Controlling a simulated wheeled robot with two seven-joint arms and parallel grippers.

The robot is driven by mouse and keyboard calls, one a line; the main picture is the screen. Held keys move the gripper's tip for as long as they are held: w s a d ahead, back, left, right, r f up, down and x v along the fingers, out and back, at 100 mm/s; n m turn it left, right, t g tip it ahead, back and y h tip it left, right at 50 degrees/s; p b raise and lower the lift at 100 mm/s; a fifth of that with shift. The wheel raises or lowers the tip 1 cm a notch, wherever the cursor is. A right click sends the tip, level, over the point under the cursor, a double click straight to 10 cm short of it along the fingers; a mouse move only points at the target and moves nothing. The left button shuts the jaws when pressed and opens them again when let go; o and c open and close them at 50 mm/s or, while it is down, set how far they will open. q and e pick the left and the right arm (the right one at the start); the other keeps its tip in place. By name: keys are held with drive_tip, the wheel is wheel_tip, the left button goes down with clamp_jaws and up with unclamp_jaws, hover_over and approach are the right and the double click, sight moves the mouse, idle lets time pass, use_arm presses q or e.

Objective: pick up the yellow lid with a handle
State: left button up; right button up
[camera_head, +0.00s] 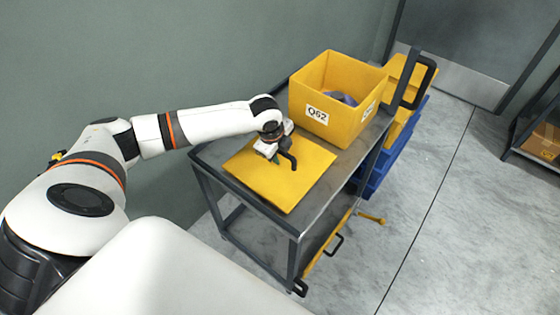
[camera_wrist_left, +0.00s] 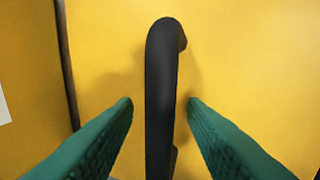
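The yellow lid (camera_head: 296,187) is a flat square plate lying on top of the grey cart, in front of the yellow box. Its black handle (camera_head: 289,157) stands up near the lid's far side. In the left wrist view the black handle (camera_wrist_left: 161,95) runs between the two green fingers, with a gap on each side. The yellow lid (camera_wrist_left: 230,50) fills the background there. My left gripper (camera_wrist_left: 160,103) is open around the handle and not touching it. In the head view my left gripper (camera_head: 277,153) is partly hidden at the handle. My right gripper is not in view.
The yellow box (camera_head: 334,118) labelled Q62 stands behind the lid on the cart (camera_head: 318,216), with something purplish inside. Stacked yellow and blue crates (camera_head: 375,179) stand beyond the cart's right side. A wall is behind; the floor at right is mostly clear.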

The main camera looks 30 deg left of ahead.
use_arm(q)
clamp_jaws()
drive_tip(key=shift+r, duration=0.15)
